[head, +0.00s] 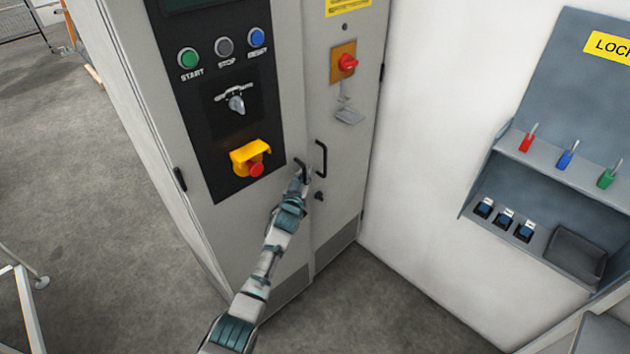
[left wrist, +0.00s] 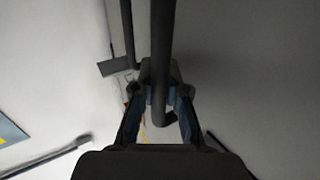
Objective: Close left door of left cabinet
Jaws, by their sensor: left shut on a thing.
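The left cabinet is a tall grey cabinet with two doors. Its left door (head: 228,228) carries a black control panel and looks flush or nearly flush with the right door (head: 345,190); I cannot tell whether a small gap remains. My left gripper (head: 301,172) is at the left door's right edge, shut on the black door handle (left wrist: 162,50). The wrist view shows the dark bar between the left gripper's fingers (left wrist: 160,105). The gripper partly hides this handle in the head view. The right door's black handle (head: 321,158) is just to the right. My right gripper is not in view.
The left door has buttons (head: 224,46), a selector switch (head: 236,102) and a red emergency stop with yellow guard (head: 252,160). The right door has a red rotary switch (head: 347,62). A lockout board (head: 590,85) hangs on the right wall. Grey floor (head: 90,180) is open to the left.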

